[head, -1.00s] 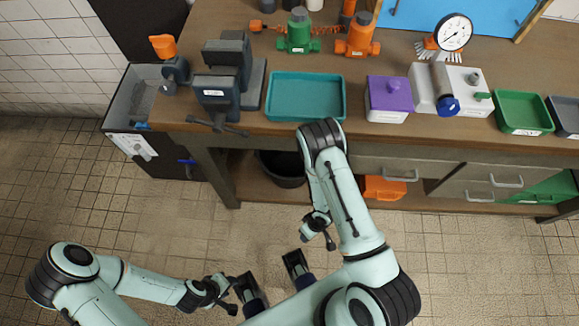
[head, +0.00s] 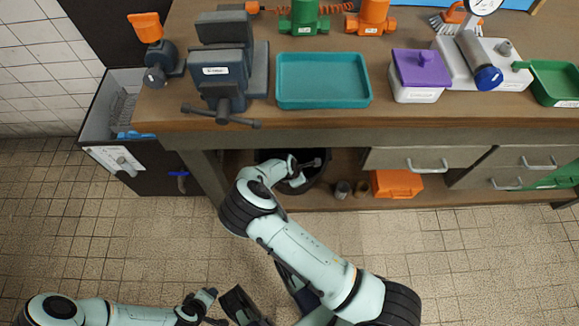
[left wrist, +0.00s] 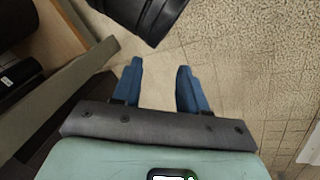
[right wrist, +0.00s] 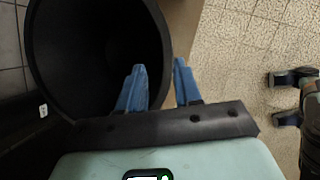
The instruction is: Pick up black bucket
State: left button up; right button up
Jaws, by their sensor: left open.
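The black bucket (head: 321,174) stands on the low shelf under the workbench, partly hidden by my right arm in the head view. In the right wrist view the open, dark bucket (right wrist: 90,55) fills the upper left. My right gripper (right wrist: 160,75) is open at its rim. One finger shows over the bucket's mouth and the other just outside the rim; I cannot tell whether they touch it. My left gripper (left wrist: 159,78) is open and empty above the tiled floor, low at the left in the head view (head: 205,300).
The workbench (head: 420,130) overhangs the bucket and carries a vise (head: 222,75), a teal tray (head: 322,80) and a purple-lidded box (head: 420,72). Small cans (head: 343,189) and an orange box (head: 396,184) stand right of the bucket. The floor in front is tiled.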

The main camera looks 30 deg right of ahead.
jog(key=b+x, duration=0.3)
jog(key=x, duration=0.7)
jog(key=shift+w+f, duration=0.15)
jog(key=shift+f, duration=0.05)
pick_arm(q)
jog(key=s+a+f+g, duration=0.1)
jog(key=s+f, duration=0.2)
jog(key=f, duration=0.3)
jog(key=shift+a, duration=0.4)
pick_arm(e)
jog(key=shift+d+f, duration=0.2)
jog(key=shift+f, duration=0.1)
pick_arm(q)
jog(key=shift+f+b, duration=0.25)
jog(key=shift+b, duration=0.2)
pick_arm(e)
jog(key=shift+f, duration=0.15)
grip_shut()
